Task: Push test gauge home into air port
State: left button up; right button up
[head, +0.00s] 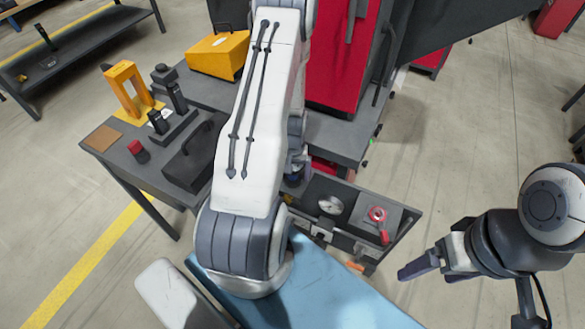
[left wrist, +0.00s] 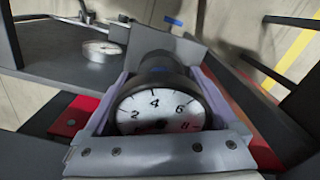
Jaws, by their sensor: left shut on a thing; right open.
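The test gauge (left wrist: 160,108), a black round body with a white dial numbered 2 to 8, fills the middle of the left wrist view. My left gripper (left wrist: 160,78) is shut on it, a finger at each side. The far side of the gauge is hidden by its own body, so I cannot tell whether it touches the air port, which I cannot make out. In the head view my left arm covers most of that gripper. My right gripper (head: 430,272) is open and empty, at the right beyond the bench.
A red cabinet (head: 340,60) stands behind. A yellow case (head: 218,54) sits on the left bench.

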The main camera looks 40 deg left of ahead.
aim_at(297, 166)
pick_arm(q)
jog(key=shift+r, duration=0.1)
jog(key=shift+r, duration=0.5)
jog(key=r, duration=0.2)
jog(key=d+r, duration=0.1)
jog(key=shift+w+d+r, duration=0.1)
jog(key=shift+w+r, duration=0.1)
jog(key=shift+r, duration=0.15)
jog(key=w+d+r, duration=0.2)
jog(key=d+r, duration=0.4)
jog(key=d, duration=0.4)
jog(key=shift+d+b, duration=0.15)
jog(key=shift+b, duration=0.2)
jog(key=shift+w+r, duration=0.1)
